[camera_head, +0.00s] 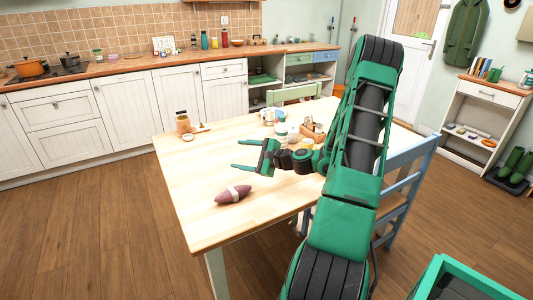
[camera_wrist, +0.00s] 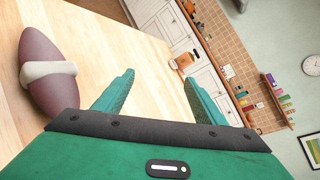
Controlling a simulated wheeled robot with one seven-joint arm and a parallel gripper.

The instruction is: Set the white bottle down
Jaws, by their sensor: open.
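My gripper (camera_head: 240,155) is open over the wooden table (camera_head: 200,165), its fingers pointing left. In the wrist view my gripper (camera_wrist: 158,80) has nothing between its fingers. Several small pale containers (camera_head: 281,129) stand on the table behind my wrist, partly crowded together. I cannot tell whether one of them is the white bottle. No white bottle shows in the wrist view.
A maroon spindle-shaped object with a white band (camera_head: 233,194) lies near the table's front left; it also shows in the wrist view (camera_wrist: 48,75). A wooden item with jars (camera_head: 184,123) stands at the back left. A blue chair (camera_head: 405,180) is at the right. The table's left middle is clear.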

